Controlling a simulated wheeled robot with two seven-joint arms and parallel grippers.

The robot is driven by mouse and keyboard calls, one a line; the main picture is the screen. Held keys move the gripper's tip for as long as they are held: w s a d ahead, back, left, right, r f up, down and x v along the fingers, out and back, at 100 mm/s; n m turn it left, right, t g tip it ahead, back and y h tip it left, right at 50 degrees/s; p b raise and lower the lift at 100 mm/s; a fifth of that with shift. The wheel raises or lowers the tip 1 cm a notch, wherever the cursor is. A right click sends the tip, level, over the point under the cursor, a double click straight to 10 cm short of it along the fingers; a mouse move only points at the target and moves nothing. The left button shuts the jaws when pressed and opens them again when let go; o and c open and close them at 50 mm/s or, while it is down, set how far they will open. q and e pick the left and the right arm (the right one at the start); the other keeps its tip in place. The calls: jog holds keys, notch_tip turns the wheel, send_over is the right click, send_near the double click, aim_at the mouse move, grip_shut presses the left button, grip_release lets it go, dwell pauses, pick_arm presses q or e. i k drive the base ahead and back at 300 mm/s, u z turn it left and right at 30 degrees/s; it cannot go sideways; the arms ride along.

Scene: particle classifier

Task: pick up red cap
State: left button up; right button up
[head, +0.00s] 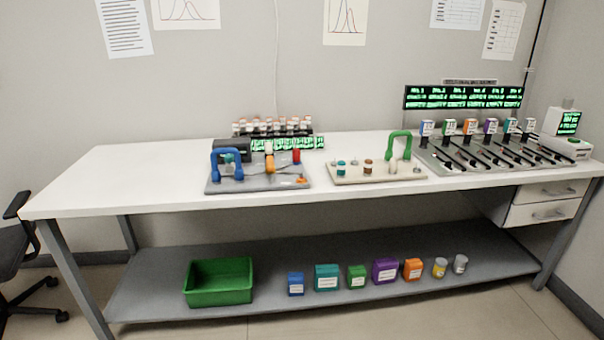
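A small upright red piece (297,156), which looks like the red cap, stands at the back right of a grey board (235,186) on the white table. An orange and white piece (269,160) stands to its left, and a blue arched handle (227,155) is at the board's left side. A dark red-brown piece (368,166) stands on the beige board (345,179) to the right. The parts are too small to tell in detail. Neither of my grippers is in view.
The white table (110,178) is clear at the left. A rack of small vials (272,127) stands behind the boards; a multi-lane device (490,150) fills the right. Below, a shelf holds a green bin (218,296) and several coloured containers. A chair (14,245) stands at left.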

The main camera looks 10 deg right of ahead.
aim_at(296, 152)
jog(key=z, duration=0.65)
jog(key=i, duration=1.3)
jog(key=u, duration=0.45)
